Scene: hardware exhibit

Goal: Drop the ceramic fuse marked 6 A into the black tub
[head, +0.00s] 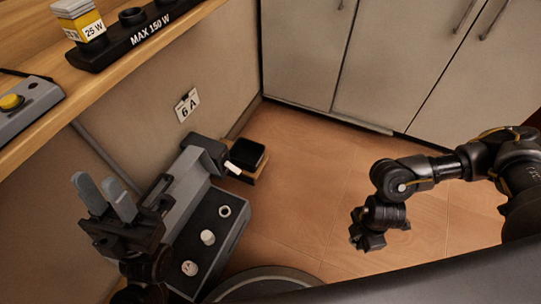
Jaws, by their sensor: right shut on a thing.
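The black tub (247,154) stands on a small wooden base against the wall, at mid-left in the head view. My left gripper (106,196) is open and empty, left of the stand. My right gripper (368,240) is right of the tub, well apart from it. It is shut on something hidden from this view.
A small white piece (232,167) is at the tub's near-left edge. A wooden shelf at upper left carries a "MAX 150 W" strip (135,35) and a yellow button box (20,104). Open floor lies between tub and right gripper.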

